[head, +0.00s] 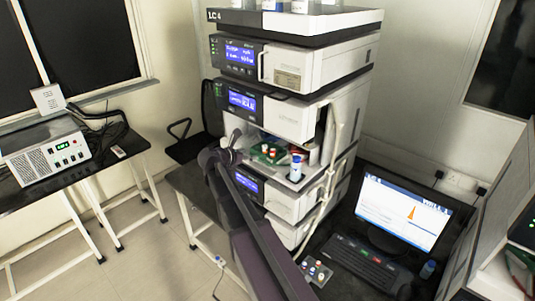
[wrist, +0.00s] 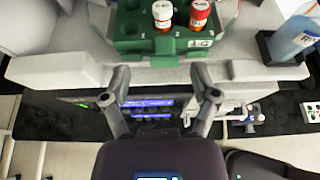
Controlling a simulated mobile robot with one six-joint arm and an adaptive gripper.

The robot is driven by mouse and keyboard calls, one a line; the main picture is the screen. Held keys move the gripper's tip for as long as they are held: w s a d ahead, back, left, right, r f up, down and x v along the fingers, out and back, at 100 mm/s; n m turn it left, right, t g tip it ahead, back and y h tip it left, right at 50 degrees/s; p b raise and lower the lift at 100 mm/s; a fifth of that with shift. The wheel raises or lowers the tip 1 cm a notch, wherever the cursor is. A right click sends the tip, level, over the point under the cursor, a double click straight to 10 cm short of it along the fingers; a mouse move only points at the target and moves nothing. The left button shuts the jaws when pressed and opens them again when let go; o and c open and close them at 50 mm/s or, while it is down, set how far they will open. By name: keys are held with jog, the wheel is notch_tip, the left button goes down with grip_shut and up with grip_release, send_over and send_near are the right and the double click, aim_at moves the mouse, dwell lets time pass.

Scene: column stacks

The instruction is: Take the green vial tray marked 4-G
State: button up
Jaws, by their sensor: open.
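The green vial tray (wrist: 150,47) is at the top of the wrist view, cut off by the frame edge. A pale label on its front right looks like 4-G, though it is blurred. A white-capped vial (wrist: 163,14) and a red-capped vial (wrist: 199,14) stand in it. In the head view the green tray (head: 262,155) sits in the open bay of the instrument column. My gripper (wrist: 160,74) is open and empty, its fingers apart just short of the tray's front. In the head view my arm reaches up to the bay, and the fingers are hard to make out.
A blue bottle (wrist: 296,38) stands in a dark holder right of the tray; a blue-labelled bottle (head: 296,168) shows at the bay's right in the head view. Instrument modules (head: 290,118) close in above the bay. A monitor (head: 400,212) and keyboard (head: 365,262) are at lower right.

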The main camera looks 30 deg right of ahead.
aim_at(259, 154)
jog(key=shift+w+d+f+b, duration=0.1)
jog(key=shift+d+f+b, duration=0.3)
jog(key=shift+d, duration=0.15)
jog(key=shift+b+x, duration=0.7)
jog(key=shift+x, duration=1.25)
jog(key=shift+c, duration=0.2)
grip_shut()
